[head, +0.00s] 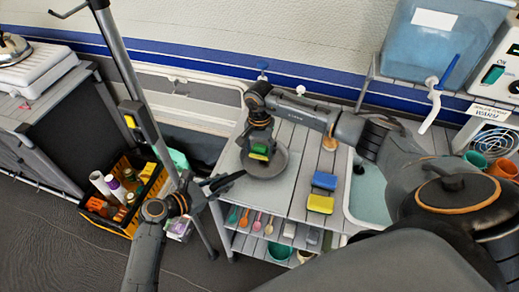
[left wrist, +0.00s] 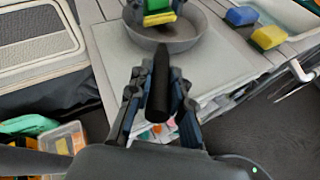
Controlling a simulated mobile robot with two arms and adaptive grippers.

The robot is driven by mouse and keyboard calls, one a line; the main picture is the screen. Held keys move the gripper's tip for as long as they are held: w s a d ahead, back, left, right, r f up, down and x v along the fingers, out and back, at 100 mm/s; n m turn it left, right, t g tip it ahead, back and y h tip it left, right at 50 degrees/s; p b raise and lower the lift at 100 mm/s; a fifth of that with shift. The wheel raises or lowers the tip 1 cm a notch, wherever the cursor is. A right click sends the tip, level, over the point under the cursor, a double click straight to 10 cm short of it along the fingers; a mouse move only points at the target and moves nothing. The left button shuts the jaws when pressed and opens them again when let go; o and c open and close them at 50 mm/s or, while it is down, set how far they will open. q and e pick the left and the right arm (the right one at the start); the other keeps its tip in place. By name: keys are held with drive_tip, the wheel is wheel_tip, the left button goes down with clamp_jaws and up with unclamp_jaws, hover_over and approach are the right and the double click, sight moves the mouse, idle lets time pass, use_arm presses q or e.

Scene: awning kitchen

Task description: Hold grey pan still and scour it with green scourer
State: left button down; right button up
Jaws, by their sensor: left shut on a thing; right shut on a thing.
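The grey pan (head: 281,163) sits on a grey slatted table, with its dark handle (left wrist: 160,80) pointing to the lower left in the head view. My left gripper (head: 205,188) is shut on that handle; the left wrist view shows the handle between its fingers. My right gripper (head: 259,143) is above the pan, shut on the green scourer (head: 258,157), which has a yellow side. The scourer is over the inside of the pan, also seen in the left wrist view (left wrist: 158,19). Whether it touches the pan's bottom I cannot tell.
A blue sponge (head: 325,180) and a yellow one (head: 320,203) lie right of the pan, beside a sink basin (head: 368,195). A pole (head: 133,85) stands left of the table, near a yellow-black crate (head: 97,207). Utensils fill the shelf below.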

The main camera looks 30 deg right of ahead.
sight(267, 166)
drive_tip(key=shift+f, duration=1)
drive_tip(key=shift+s+d+r, duration=0.1)
drive_tip(key=shift+s+d, duration=0.05)
drive_tip(key=shift+s, duration=0.75)
drive_tip(key=shift+s+d, duration=0.15)
drive_tip(key=shift+s, duration=0.7)
use_arm(q)
drive_tip(key=shift+s+r, duration=0.1)
use_arm(e)
drive_tip(key=shift+w+a+f, duration=0.15)
drive_tip(key=shift+w+f, duration=0.05)
drive_tip(key=shift+w, duration=0.65)
drive_tip(key=shift+w+a+f, duration=0.15)
drive_tip(key=shift+w, duration=0.65)
drive_tip(key=shift+c, duration=0.4)
drive_tip(key=shift+w+r, duration=0.1)
drive_tip(key=shift+r, duration=2.95)
